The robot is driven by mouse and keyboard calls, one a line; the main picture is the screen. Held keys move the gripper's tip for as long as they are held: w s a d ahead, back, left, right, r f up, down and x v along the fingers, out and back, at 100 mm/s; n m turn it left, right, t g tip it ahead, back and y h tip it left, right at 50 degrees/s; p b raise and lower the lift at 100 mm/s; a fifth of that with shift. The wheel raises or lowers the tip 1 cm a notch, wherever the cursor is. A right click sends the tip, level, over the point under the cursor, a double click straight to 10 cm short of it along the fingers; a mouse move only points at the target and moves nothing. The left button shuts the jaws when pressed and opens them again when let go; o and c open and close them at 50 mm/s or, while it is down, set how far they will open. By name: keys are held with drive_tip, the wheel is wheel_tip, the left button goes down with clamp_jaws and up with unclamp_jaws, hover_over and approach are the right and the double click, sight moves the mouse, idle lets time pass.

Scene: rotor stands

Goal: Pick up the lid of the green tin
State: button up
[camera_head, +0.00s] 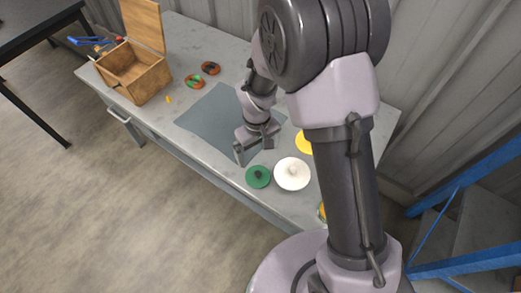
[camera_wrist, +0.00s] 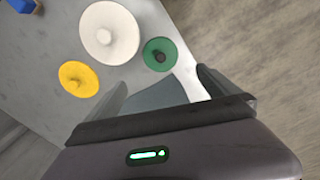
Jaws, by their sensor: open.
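A green round lid with a dark knob (camera_head: 258,176) lies near the front edge of the grey table, left of the white lid. It also shows in the wrist view (camera_wrist: 160,51), near the table edge. Whether a tin is under the green lid cannot be told. My gripper (camera_head: 255,151) is open and empty, above the mat's near right corner, a little behind the green lid. In the wrist view its two fingers (camera_wrist: 165,90) stand apart, with the green lid beyond them and not between them.
A white lid (camera_head: 292,173) sits close beside the green one, with a yellow lid (camera_head: 305,143) behind it. A grey mat (camera_head: 205,115) covers the table's middle. An open wooden box (camera_head: 135,78) stands at the left, near two small rings (camera_head: 194,82). A blue frame (camera_head: 470,262) stands right.

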drive_tip(key=b, duration=0.3)
approach(258, 173)
wheel_tip(258, 173, down, 5)
drive_tip(key=shift+s+f, duration=0.1)
wheel_tip(258, 173, down, 5)
drive_tip(key=shift+f+b, duration=0.15)
drive_tip(key=shift+b, duration=1)
drive_tip(key=shift+r, duration=0.2)
drive_tip(key=c, duration=1.2)
